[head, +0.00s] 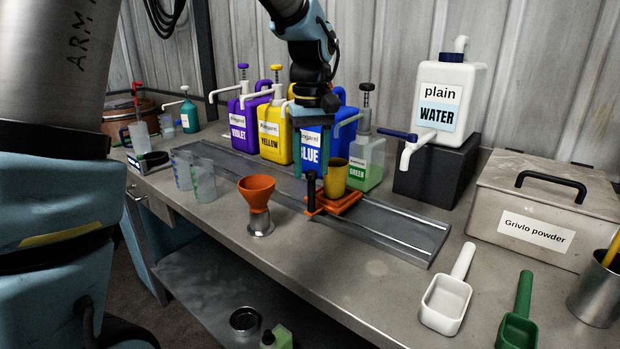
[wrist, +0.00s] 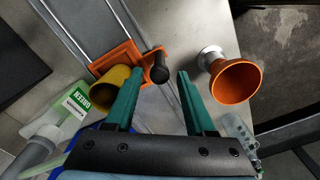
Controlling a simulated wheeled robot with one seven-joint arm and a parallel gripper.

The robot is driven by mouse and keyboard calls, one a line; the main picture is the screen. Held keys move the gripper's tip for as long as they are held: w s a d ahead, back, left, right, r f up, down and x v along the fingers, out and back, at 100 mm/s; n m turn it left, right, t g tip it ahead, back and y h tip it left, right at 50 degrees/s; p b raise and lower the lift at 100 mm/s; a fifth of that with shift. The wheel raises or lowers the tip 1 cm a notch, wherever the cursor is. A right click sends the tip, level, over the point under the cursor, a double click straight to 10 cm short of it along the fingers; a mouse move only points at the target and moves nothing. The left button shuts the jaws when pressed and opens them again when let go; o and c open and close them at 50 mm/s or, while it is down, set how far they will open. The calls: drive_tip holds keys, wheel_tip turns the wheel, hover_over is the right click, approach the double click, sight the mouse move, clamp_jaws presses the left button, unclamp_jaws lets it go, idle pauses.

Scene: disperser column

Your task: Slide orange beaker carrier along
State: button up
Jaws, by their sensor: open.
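The orange beaker carrier (head: 345,204) sits on the grey rail track (head: 415,236) in the head view, right of the middle. A mustard-yellow beaker (head: 335,182) stands upright in it. A black upright handle (head: 311,195) rises from its left end. In the wrist view the carrier (wrist: 118,57), the beaker (wrist: 108,86) and the handle (wrist: 157,68) also show. My gripper (head: 311,174) is open, pointing down above the handle. In the wrist view the handle's top appears between the teal fingertips (wrist: 158,75). I cannot tell whether either finger touches it.
Violet, yellow (head: 275,133), blue and green (head: 368,163) pump containers line the track's back side. An orange funnel (head: 257,192) on a metal stand and clear beakers (head: 203,180) stand in front. A water jug (head: 446,95) stands on a black block behind. The track's right end is clear.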

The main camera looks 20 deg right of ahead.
sight(312, 179)
drive_tip(key=shift+f, duration=1.9)
drive_tip(key=shift+c, duration=0.3)
clamp_jaws()
